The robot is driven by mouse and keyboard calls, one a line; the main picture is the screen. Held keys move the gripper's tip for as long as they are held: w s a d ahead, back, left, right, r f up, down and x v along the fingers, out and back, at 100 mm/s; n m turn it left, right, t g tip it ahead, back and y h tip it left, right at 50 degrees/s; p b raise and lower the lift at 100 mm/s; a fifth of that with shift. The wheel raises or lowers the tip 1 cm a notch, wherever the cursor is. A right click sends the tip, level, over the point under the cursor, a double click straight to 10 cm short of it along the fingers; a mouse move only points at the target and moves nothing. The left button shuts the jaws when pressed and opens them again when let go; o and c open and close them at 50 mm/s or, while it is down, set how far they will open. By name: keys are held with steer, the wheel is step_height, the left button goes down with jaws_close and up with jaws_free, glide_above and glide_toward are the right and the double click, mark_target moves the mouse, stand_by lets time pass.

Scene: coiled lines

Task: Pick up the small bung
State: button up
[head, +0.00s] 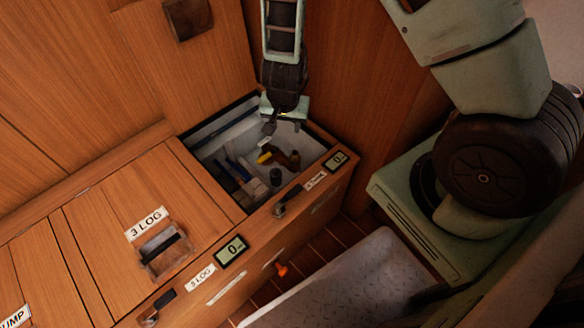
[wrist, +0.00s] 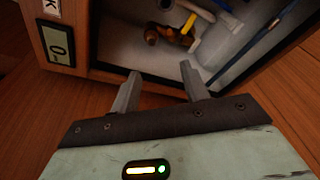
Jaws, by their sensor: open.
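My gripper (head: 284,124) hangs over the back right part of an open locker (head: 214,197) in the head view. In the wrist view the two grey fingers of my gripper (wrist: 160,76) are apart with nothing between them. I cannot tell for sure which thing is the small bung. A short grey cylinder (head: 276,176) stands in the locker near its front. A brown rounded thing (head: 293,160) lies at the right beside a yellow-handled thing (head: 265,157); in the wrist view the brown thing (wrist: 158,36) lies beyond the fingertips, apart from them.
Several blue-handled and dark tools (head: 236,172) lie in the locker's left part. The locker's wooden front rim bears a small display (head: 337,161) and a latch. A closed lid (head: 140,215) lies to the left. A small orange thing (head: 282,269) is low in front of the cabinet.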

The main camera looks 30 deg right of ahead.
steer(key=b, duration=0.1)
glide_toward(295, 153)
steer(key=f+b, duration=0.2)
steer(key=b, duration=0.1)
steer(key=f+b, duration=0.1)
steer(key=b, duration=0.1)
steer(key=shift+w+d+m+h, duration=0.1)
steer(key=shift+w+m+h, duration=0.2)
steer(key=shift+w, duration=0.1)
steer(key=shift+b+x, duration=1.9)
steer(key=shift+x, duration=1.3)
steer(key=shift+s, duration=0.2)
steer(key=shift+c, duration=0.3)
jaws_close()
